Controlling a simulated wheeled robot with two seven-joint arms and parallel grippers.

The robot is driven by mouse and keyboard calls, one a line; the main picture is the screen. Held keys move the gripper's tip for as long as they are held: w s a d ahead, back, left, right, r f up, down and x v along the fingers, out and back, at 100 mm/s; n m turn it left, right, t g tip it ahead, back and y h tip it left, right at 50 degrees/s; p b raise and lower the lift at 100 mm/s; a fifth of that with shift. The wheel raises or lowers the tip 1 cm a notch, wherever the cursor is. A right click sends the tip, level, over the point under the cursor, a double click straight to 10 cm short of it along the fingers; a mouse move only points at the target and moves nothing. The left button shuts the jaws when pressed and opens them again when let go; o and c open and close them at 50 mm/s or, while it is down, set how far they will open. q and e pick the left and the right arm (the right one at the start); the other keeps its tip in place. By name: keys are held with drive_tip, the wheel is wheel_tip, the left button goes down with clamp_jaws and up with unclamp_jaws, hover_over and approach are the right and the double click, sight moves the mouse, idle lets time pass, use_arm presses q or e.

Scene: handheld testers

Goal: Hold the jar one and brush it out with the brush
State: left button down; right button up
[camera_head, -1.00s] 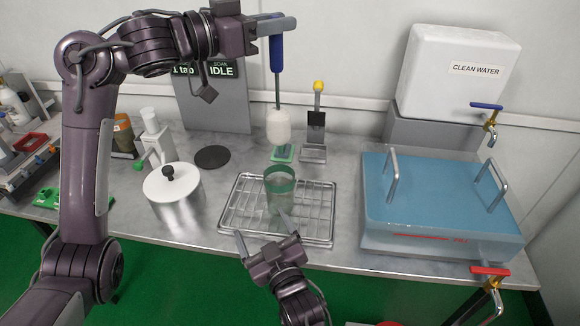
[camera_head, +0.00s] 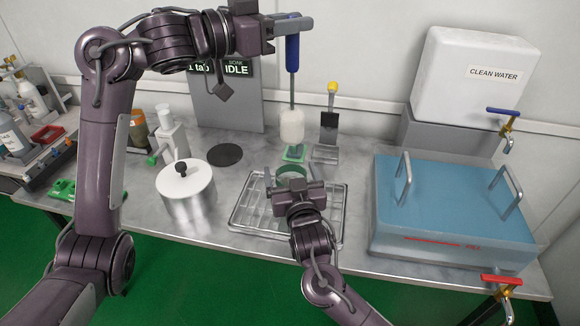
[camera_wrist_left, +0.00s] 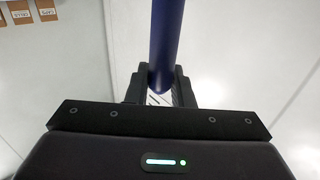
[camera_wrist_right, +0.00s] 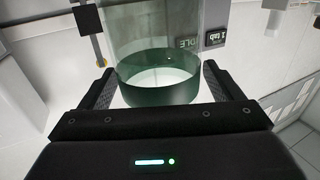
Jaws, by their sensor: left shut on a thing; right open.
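The brush (camera_head: 292,55) hangs upright with its blue handle at the top and its white bristle head at the bottom. My left gripper (camera_head: 292,24) is shut on the blue handle, which also shows in the left wrist view (camera_wrist_left: 166,45). The jar (camera_head: 291,172) is clear glass with a green band and stands on the wire rack below the brush. In the head view my right gripper (camera_head: 297,188) mostly hides it. In the right wrist view the jar (camera_wrist_right: 157,85) is between the two fingers of my open right gripper (camera_wrist_right: 160,88).
The wire rack (camera_head: 240,222) lies on the steel bench. A white-lidded pot (camera_head: 186,190) and a dark disc (camera_head: 225,155) are to its left. A blue-topped basin (camera_head: 450,195) with handles is to its right. A small stand (camera_head: 328,130) with a yellow knob is behind.

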sight(290, 71)
drive_tip(key=shift+w+a, duration=0.15)
drive_tip(key=shift+w, duration=0.65)
drive_tip(key=shift+c, duration=0.4)
drive_tip(key=c, duration=1.1)
use_arm(q)
drive_tip(key=shift+f, duration=2.5)
